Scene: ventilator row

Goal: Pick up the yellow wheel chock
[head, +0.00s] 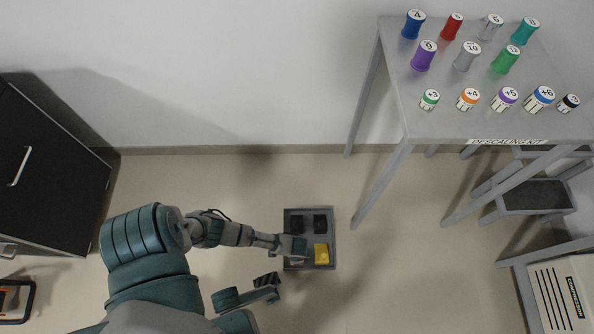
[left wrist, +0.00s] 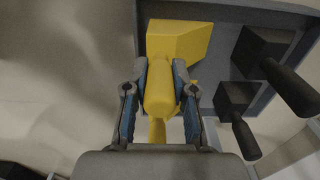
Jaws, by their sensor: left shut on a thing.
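The yellow wheel chock (head: 321,254) is at the front right of a shallow grey tray (head: 333,225) on the floor. In the left wrist view the chock (left wrist: 185,38) shows its yellow block, with a rounded yellow handle pointing toward the camera. My left gripper (head: 298,248) reaches in from the left beside the block. Its two fingers (left wrist: 160,78) are shut on the chock's handle, one on each side. Whether the chock is clear of the tray cannot be told. A dark gripper-like end (head: 267,279), seemingly my right gripper, is lower left of the tray; its jaws are unclear.
Black chocks (head: 297,224) (head: 320,224) with handles sit in the tray's back half. A grey table (head: 430,124) with several coloured containers stands right. A black cabinet (head: 50,170) stands left. A step stool (head: 535,197) and white unit (head: 565,298) are far right.

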